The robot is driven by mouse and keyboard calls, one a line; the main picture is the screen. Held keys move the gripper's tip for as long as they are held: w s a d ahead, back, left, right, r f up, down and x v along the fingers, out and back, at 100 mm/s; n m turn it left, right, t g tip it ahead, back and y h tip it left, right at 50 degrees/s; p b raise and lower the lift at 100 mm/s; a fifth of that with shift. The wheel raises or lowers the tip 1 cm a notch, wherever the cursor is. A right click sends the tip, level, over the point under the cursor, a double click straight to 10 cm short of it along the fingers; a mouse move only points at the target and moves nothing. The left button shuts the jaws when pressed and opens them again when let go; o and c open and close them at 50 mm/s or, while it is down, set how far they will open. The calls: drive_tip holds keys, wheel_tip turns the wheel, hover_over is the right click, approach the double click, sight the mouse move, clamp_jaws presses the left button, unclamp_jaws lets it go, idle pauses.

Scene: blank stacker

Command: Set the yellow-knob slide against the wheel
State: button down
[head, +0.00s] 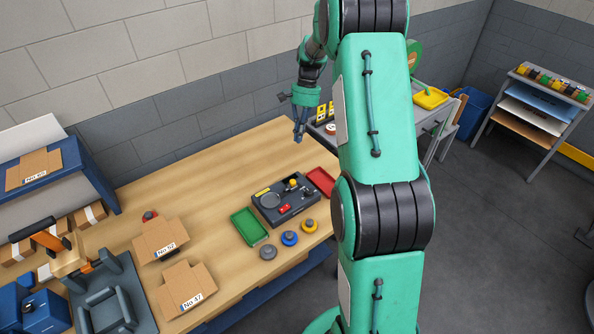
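A dark grey device (300,206) sits on the wooden bench in the head view. A round grey disc, which looks like the wheel (270,200), lies on its left part. A yellow knob (292,184) stands up on its upper right part. The gap between knob and disc is too small to judge exactly, but they look apart. My gripper (299,138) hangs above the back edge of the bench, behind the device and clear of it. It points down and seems empty; its fingers are too small to tell open from shut.
A green tray (249,227) lies left of the device and a red tray (321,182) right of it. Grey, blue (289,238) and yellow round knobbed pieces lie in front. Cardboard boxes (160,239) and a grey fixture stand at the left. The bench's back middle is clear.

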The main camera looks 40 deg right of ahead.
drive_tip(key=d+f+m, duration=0.1)
drive_tip(key=d+f, duration=0.2)
drive_tip(key=f, duration=0.2)
drive_tip(key=shift+w+d+y, duration=0.2)
drive_tip(key=shift+d+y, duration=0.15)
drive_tip(key=shift+y, duration=0.05)
approach(290, 186)
drive_tip(key=d+f, duration=0.1)
drive_tip(key=f, duration=0.1)
drive_tip(key=w+d+f, duration=0.1)
drive_tip(key=d, duration=0.1)
drive_tip(key=w+d+f, duration=0.1)
drive_tip(key=d+f, duration=0.1)
drive_tip(key=shift+w+f, duration=0.15)
drive_tip(key=shift+f, duration=0.15)
drive_tip(key=a, duration=0.1)
drive_tip(key=s+a, duration=0.1)
drive_tip(key=shift+s+a+r, duration=0.15)
drive_tip(key=shift+s+a, duration=0.05)
drive_tip(key=shift+a, duration=0.2)
drive_tip(key=shift+s+a, duration=0.2)
drive_tip(key=shift+a, duration=0.2)
